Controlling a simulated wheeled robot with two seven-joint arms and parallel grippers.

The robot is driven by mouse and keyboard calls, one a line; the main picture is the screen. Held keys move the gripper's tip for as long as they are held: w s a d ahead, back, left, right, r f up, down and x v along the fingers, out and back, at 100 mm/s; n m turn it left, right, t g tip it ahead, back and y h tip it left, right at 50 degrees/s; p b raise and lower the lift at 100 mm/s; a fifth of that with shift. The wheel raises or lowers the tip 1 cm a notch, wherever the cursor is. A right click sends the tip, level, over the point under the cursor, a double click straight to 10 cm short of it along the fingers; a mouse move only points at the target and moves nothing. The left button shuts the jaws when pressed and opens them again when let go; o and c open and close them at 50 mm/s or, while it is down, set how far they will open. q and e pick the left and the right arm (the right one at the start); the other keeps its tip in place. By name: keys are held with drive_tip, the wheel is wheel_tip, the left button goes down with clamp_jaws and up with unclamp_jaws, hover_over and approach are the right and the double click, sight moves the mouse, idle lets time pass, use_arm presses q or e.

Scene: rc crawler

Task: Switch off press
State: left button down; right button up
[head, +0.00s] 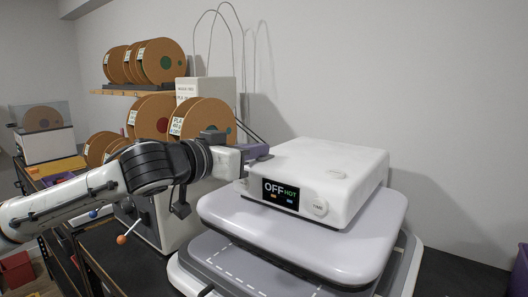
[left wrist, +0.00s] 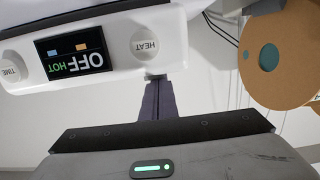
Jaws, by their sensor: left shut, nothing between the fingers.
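The heat press (head: 330,165) is a white box-shaped head over a grey platen, with its display (head: 281,194) reading "OFF" and "HOT". The display (left wrist: 72,54) shows upside down in the left wrist view, between the HEAT knob (left wrist: 144,43) and the TIME knob (left wrist: 12,70). My left gripper (head: 257,151) is at the left side of the press head. In the left wrist view its purple-grey fingers (left wrist: 157,90) are shut and empty, with the tips close to the housing edge by a small grey piece. I cannot tell whether they touch it. My right gripper is not in view.
The lower platen (head: 245,268) lies under the raised upper platen (head: 300,235). Filament spools (head: 205,117) stand behind my left arm, with more on a wall shelf (head: 120,92). A lever with an orange knob (head: 121,239) is below my arm. The wall above the press is clear.

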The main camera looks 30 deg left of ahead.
use_arm(q)
drive_tip(key=r+p, duration=0.4)
drive_tip(key=shift+w+d+r+p, duration=0.2)
drive_tip(key=shift+w+r+p, duration=0.1)
drive_tip(key=shift+r+p, duration=0.1)
drive_tip(key=shift+s+a+f+b, duration=0.1)
drive_tip(key=shift+s+f+b, duration=0.05)
drive_tip(key=shift+s+b, duration=0.25)
drive_tip(key=shift+s+a+f+b, duration=0.1)
drive_tip(key=shift+s+b, duration=0.2)
drive_tip(key=shift+s, duration=0.1)
drive_tip(key=s+r+b, duration=0.2)
drive_tip(key=s+r, duration=0.1)
drive_tip(key=s, duration=0.4)
drive_tip(key=shift+s+a+r, duration=0.15)
drive_tip(key=shift+s+a, duration=0.05)
drive_tip(key=shift+s, duration=0.2)
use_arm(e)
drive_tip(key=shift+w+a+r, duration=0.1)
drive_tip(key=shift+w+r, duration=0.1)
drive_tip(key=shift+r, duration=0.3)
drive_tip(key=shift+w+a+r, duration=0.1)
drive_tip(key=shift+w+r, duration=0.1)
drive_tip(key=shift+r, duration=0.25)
